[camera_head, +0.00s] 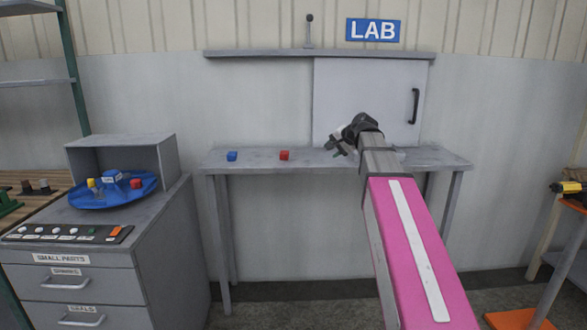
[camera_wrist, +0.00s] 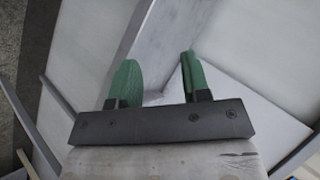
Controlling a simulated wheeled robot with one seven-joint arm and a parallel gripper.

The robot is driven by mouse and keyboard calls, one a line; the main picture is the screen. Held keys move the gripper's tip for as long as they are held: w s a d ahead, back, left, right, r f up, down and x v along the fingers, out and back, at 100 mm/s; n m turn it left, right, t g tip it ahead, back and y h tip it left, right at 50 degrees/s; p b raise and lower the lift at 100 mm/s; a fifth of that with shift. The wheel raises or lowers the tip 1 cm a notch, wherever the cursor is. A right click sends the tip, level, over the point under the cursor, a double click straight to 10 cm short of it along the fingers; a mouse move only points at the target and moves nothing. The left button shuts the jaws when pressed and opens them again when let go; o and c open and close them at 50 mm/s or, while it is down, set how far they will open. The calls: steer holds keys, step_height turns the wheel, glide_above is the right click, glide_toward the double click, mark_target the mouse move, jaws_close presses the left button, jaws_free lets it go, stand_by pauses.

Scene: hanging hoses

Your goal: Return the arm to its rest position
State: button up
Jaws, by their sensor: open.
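My gripper (camera_head: 342,142) is at the end of my outstretched pink arm, in front of the sliding door and over the right part of the grey shelf table in the head view. In the wrist view my gripper (camera_wrist: 158,65) shows two green fingers standing apart, with nothing held between them. A pale grey surface and its edge show behind the fingers. My arm hides part of the table's right side.
A blue cube (camera_head: 232,156) and a red cube (camera_head: 284,155) lie on the narrow table (camera_head: 330,160). A drawer cabinet (camera_head: 80,265) with a blue turntable (camera_head: 120,196) stands left. The sliding door (camera_head: 385,95) has a black handle. An orange stand (camera_head: 545,290) is at right.

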steer(key=s+f+n+g+h, duration=0.1)
steer(key=s+f, duration=0.2)
steer(key=f, duration=0.5)
steer(key=s+d+f+n+g+h, duration=0.1)
steer(key=s+f, duration=0.2)
steer(key=f, duration=0.5)
steer(key=s+f+n+g+h, duration=0.1)
steer(key=s+f+g, duration=0.15)
steer(key=f, duration=0.45)
steer(key=s+d+f+n+g+h, duration=0.3)
steer(key=s+f, duration=1.5)
steer(key=f, duration=0.2)
steer(key=shift+n, duration=0.3)
steer(key=shift+w, duration=0.15)
